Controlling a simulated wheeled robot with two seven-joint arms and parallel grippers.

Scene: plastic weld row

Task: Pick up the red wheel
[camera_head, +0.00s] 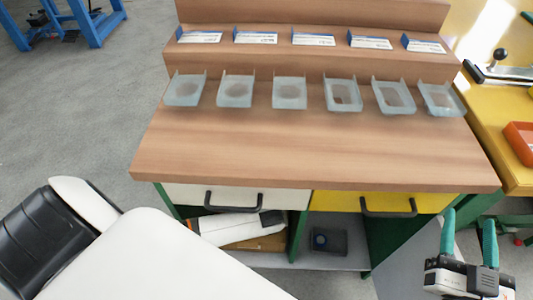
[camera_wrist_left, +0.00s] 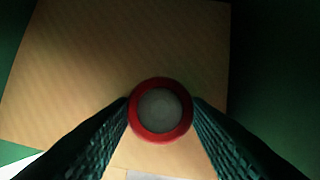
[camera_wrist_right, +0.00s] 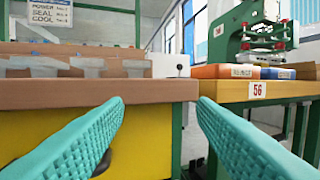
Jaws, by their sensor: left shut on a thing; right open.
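The red wheel (camera_wrist_left: 134,122), a red ring with a grey centre, shows in the left wrist view. My left gripper (camera_wrist_left: 161,108) is shut on it, with one finger pressed on each side. Below it is a tan board surface in shadow. In the head view my left arm reaches under the drawers into the left shelf opening, and the wheel and left fingertips are hidden there. My right gripper (camera_head: 468,228) is open and empty at the lower right, beside the workbench. Its teal fingers also show in the right wrist view (camera_wrist_right: 160,120), spread wide apart.
The wooden workbench (camera_head: 300,150) carries several clear trays and labelled blue-edged boxes on steps. Under it are a white drawer (camera_head: 180,194), a yellow drawer (camera_head: 335,202) and a dark box (camera_head: 340,243) on the lower shelf. A yellow bench (camera_head: 497,125) stands at the right.

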